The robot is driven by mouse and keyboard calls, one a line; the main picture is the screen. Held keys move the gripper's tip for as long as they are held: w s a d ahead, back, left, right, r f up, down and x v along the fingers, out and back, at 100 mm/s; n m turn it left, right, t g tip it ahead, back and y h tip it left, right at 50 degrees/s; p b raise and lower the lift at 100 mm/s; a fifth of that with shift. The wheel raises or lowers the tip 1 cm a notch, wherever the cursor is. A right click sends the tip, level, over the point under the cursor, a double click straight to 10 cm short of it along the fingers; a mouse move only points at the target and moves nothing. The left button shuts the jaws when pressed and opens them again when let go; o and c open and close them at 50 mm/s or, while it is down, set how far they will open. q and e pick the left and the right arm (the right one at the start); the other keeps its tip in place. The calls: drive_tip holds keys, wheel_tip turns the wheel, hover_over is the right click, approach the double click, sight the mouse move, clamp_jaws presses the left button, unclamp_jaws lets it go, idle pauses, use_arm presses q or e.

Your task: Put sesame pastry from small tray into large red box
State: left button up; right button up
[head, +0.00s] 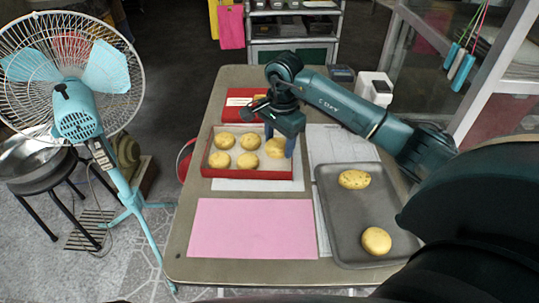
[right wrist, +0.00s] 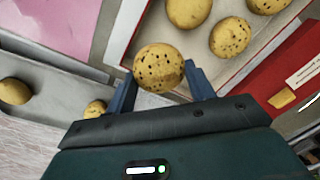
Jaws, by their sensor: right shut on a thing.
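My right gripper (head: 279,141) is shut on a sesame pastry (head: 275,149), a round golden bun with dark specks. The held pastry shows between the two blue fingers in the right wrist view (right wrist: 158,68). It is at the right end of the large red box (head: 250,174); I cannot tell whether it touches the box floor. Several pastries (head: 220,160) lie in the box to its left. The small grey tray (head: 345,225) at the right holds two pastries, one at the back (head: 354,179) and one in front (head: 376,240). My left gripper is not in view.
A red box with a white label (head: 238,112) lies behind the large box. A pink sheet (head: 252,228) lies flat in front of it. A white device (head: 374,88) stands at the back right. A turquoise fan (head: 75,110) stands left of the table.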

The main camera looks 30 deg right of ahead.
sight(278, 166)
wheel_tip(278, 166, down, 5)
drive_tip(key=shift+r, duration=0.1)
drive_tip(key=shift+f, duration=0.35)
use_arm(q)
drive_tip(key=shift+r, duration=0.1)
